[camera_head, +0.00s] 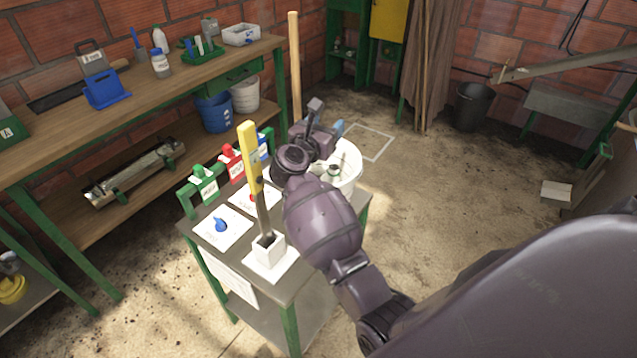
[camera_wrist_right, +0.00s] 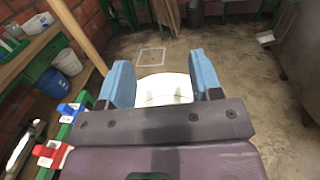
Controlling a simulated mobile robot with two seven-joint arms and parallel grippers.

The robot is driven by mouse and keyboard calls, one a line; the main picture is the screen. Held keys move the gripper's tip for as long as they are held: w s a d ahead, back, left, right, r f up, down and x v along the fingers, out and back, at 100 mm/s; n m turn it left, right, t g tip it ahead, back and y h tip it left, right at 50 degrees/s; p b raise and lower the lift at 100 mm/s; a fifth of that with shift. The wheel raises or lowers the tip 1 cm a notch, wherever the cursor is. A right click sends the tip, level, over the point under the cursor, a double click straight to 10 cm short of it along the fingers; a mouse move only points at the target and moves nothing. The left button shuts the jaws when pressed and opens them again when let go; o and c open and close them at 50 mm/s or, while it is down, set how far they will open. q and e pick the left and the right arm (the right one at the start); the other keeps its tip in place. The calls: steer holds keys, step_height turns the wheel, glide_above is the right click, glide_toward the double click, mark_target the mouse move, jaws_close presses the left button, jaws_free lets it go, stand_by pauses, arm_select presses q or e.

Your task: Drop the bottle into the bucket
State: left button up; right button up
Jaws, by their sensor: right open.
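A white bucket (camera_head: 352,168) stands on the small grey table, partly hidden behind my right arm. A small pale bottle-like thing with a grey-green top (camera_head: 333,172) shows inside its rim; I cannot tell surely that it is the bottle. My right gripper (camera_head: 337,129) is above the far side of the bucket. In the right wrist view its blue fingers (camera_wrist_right: 163,82) are wide apart with nothing held between them. The white bucket (camera_wrist_right: 164,89) shows below and beyond them. My left gripper is not in view.
The small table (camera_head: 215,262) also bears a white holder (camera_head: 266,250) with a yellow-handled tool and green, red and blue tags. A workbench (camera_head: 130,88) at left carries two bottles (camera_head: 160,64) and trays. A wooden pole (camera_head: 294,68) stands behind.

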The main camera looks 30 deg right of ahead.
step_height(320, 180, up, 19)
steer(key=p, duration=0.1)
stand_by(0.3)
stand_by(0.4)
steer(key=s+a+f+m+t+y, duration=0.3)
steer(key=s+f+m+y, duration=0.25)
steer(key=f+m, duration=0.45)
steer(key=s+a+f+m+t+y, duration=0.2)
steer(key=s+a+f+m+y, duration=0.3)
steer(key=f+m, duration=0.5)
steer(key=s+a+f+m+t+y, duration=0.25)
steer(key=s+f+m+y, duration=0.4)
steer(key=f, duration=0.55)
steer(key=s+f+n+g+h, duration=0.1)
steer(key=s+f+n+g, duration=0.2)
steer(key=s+f, duration=0.7)
steer(key=shift+s+g+h, duration=0.3)
steer(key=shift+s+g, duration=0.65)
steer(key=shift+s, duration=0.25)
